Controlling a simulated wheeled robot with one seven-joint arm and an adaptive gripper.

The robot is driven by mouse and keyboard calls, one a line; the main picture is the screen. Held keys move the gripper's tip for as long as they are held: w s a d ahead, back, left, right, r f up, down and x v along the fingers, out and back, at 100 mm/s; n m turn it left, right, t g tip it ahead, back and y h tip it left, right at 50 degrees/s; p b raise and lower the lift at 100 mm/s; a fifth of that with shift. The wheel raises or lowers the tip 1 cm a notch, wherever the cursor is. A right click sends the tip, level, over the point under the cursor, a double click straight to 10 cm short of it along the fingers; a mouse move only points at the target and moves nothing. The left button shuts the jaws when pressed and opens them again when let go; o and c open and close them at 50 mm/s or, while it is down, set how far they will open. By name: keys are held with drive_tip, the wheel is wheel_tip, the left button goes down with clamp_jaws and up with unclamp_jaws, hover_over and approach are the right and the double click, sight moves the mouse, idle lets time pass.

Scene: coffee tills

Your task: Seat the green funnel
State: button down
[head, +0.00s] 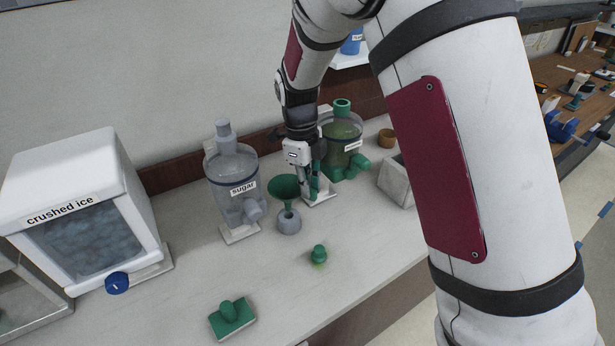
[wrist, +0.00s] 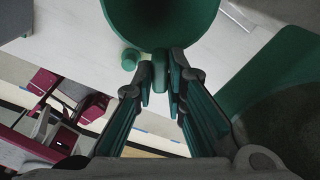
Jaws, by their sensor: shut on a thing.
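The green funnel (head: 284,187) is upright, with its wide cone above a small grey bottle (head: 289,222) on the counter. Its spout meets the bottle's mouth in the head view; I cannot tell how far it is inside. My gripper (head: 311,190) is to the right of the funnel. In the wrist view, the funnel's cone (wrist: 160,22) is just beyond my fingertips (wrist: 160,78), which are shut on its green tab. The bottle is hidden in the wrist view.
The sugar dispenser (head: 233,172) stands left of the funnel, and a green-liquid dispenser (head: 343,132) stands close behind my gripper. A crushed ice box (head: 85,195) is far left. A small green knobbed piece (head: 319,255) and a green block (head: 232,317) lie in front.

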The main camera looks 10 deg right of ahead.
drive_tip(key=shift+f, duration=1.1)
idle(0.8)
drive_tip(key=shift+f, duration=2.05)
drive_tip(key=c, duration=1.5)
unclamp_jaws()
drive_tip(key=shift+c, duration=0.2)
